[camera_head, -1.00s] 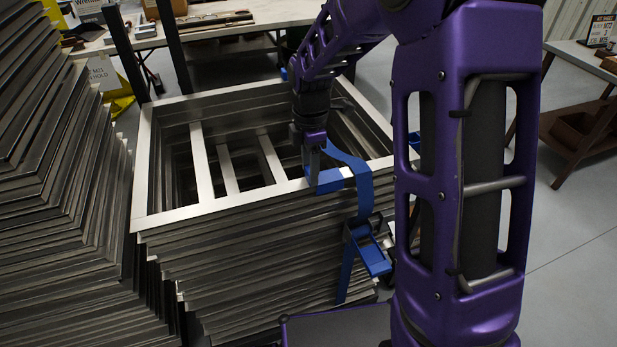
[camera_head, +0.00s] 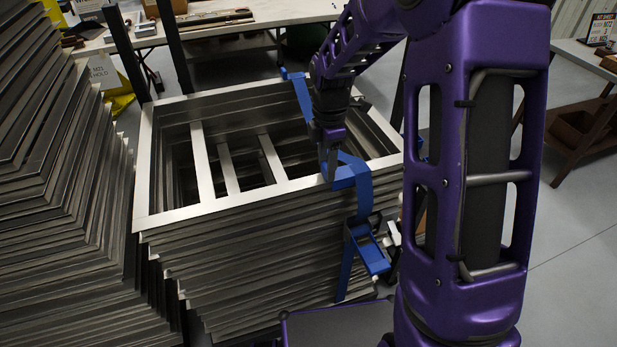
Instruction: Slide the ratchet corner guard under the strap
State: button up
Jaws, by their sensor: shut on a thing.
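A blue strap (camera_head: 364,198) runs over the front top edge of a stack of metal frames (camera_head: 230,202) and hangs down its front side. Its loose-looking part stands bowed above the edge, and the far part (camera_head: 301,97) crosses the back edge. The blue ratchet (camera_head: 371,254) hangs on the strap below the edge. My gripper (camera_head: 330,172) is shut on the blue corner guard (camera_head: 343,179) at the front top edge. The guard's right end meets the strap in the picture; I cannot tell how far under it lies. My fingers partly hide the guard.
A taller stack of metal frames (camera_head: 60,190) stands close on the left. A workbench (camera_head: 275,14) with tools is behind, and a table (camera_head: 585,55) stands at the right. The floor (camera_head: 580,230) on the right is clear.

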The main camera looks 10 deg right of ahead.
aim_at(343, 172)
jog(key=shift+w+d+p, duration=0.25)
jog(key=shift+d+p, duration=0.05)
jog(key=shift+d, duration=0.7)
jog(key=shift+w+d+p, duration=0.2)
jog(key=shift+d+p, duration=0.05)
jog(key=shift+d, duration=0.95)
jog(key=o, duration=1.1)
jog(key=shift+r, duration=0.1)
jog(key=shift+r+p, duration=1.15)
jog(key=shift+r, duration=1)
